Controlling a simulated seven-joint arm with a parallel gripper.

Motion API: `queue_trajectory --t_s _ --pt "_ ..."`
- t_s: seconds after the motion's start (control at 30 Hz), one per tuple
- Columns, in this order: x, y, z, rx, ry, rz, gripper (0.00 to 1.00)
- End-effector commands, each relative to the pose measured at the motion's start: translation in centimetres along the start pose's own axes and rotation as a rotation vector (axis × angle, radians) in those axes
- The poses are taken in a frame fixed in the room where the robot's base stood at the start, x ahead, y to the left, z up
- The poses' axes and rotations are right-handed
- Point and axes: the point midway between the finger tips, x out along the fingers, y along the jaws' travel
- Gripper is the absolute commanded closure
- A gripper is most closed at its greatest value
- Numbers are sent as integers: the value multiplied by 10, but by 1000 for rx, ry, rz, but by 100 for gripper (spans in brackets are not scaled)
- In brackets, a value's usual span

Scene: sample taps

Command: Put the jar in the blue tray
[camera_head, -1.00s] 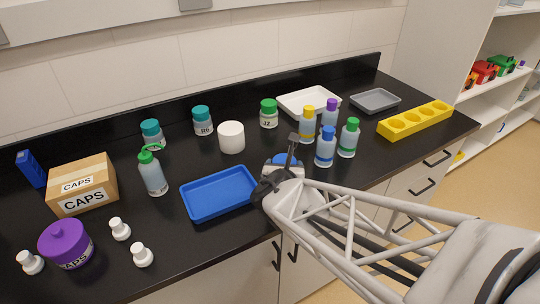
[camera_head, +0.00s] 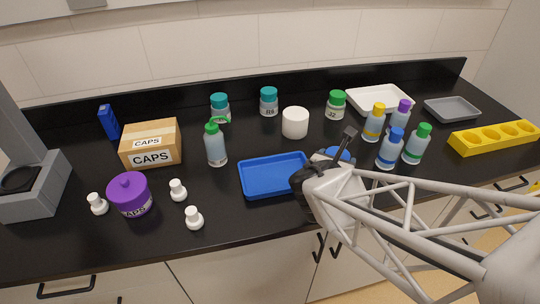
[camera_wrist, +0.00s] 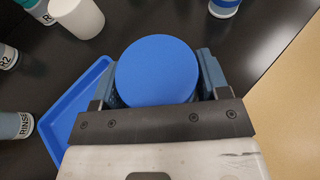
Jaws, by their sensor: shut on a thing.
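A jar with a round blue lid (camera_wrist: 157,72) is between the two fingers of my gripper (camera_wrist: 157,80) in the wrist view. The lid hides its body. In the head view the blue lid (camera_head: 338,153) shows just behind my gripper (camera_head: 333,160), and my wrist covers most of the jar. I cannot tell whether the jar touches the counter. The blue tray (camera_head: 262,188) lies just left of my gripper, flat and empty. Its edge also shows left of the jar in the wrist view (camera_wrist: 62,115).
A white cup (camera_head: 295,123) stands behind the tray and a capped bottle (camera_head: 216,148) to its left. Several bottles (camera_head: 388,152) stand close right of my gripper. Teal-lidded jars (camera_head: 269,103) and a green-lidded jar (camera_head: 336,105) are at the back.

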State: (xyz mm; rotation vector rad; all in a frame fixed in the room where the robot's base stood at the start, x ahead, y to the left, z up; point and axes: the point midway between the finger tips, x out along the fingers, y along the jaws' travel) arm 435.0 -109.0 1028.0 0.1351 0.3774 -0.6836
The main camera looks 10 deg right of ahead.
Motion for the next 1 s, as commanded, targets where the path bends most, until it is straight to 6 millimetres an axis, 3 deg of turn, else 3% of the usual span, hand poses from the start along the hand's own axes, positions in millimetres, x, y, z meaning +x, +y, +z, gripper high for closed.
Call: queue_trajectory --t_s 1.0 --pt "-63 39 -25 112 0 -275 60"
